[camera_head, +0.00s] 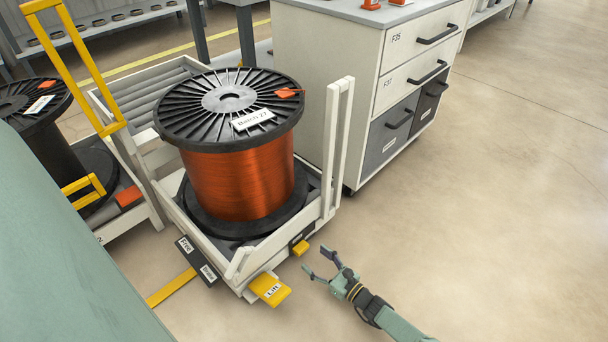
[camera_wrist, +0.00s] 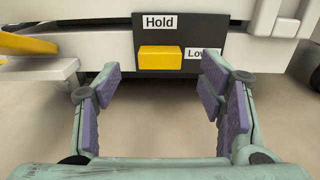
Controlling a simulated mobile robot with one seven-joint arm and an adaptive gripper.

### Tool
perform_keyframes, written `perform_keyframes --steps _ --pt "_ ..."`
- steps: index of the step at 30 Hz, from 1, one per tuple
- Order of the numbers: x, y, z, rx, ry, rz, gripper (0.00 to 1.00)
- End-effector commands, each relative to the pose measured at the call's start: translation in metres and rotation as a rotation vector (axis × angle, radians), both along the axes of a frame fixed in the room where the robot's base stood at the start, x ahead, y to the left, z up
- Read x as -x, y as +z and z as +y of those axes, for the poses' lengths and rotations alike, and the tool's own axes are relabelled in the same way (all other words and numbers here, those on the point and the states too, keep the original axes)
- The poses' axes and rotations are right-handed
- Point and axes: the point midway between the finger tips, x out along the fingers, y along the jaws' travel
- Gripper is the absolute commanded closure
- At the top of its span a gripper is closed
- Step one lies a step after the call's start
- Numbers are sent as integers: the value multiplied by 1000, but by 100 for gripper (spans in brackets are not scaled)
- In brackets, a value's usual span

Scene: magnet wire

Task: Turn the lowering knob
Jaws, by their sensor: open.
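The lowering knob (camera_wrist: 160,58) is a yellow block on a dark panel (camera_wrist: 186,30) with a "Hold" label above it and a partly hidden "Low..." label at its lower right. In the head view the knob (camera_head: 301,248) sits on the front of the cart, right of the yellow "Lift" pedal (camera_head: 270,290). My gripper (camera_head: 320,267) is open and empty, in front of the cart and a little below and right of the knob. In the wrist view my gripper (camera_wrist: 158,88) has its fingers spread to either side of the knob, apart from it.
The cart (camera_head: 235,268) carries a large copper wire spool (camera_head: 240,185) labelled "Batch 27". A cream upright frame (camera_head: 342,140) stands at its right side. A drawer cabinet (camera_head: 340,70) is behind to the right. The floor right of my arm is clear.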

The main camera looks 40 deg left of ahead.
Motion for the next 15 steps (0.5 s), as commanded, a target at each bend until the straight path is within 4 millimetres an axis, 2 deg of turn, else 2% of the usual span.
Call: perform_keyframes --steps 1,6,10,15 --pt "1 -3 11 -2 3 1 37" --pt "-2 -2 38 -1 2 1 37" --pt "-3 -2 50 0 1 0 37" --pt "-4 0 56 0 1 0 37"
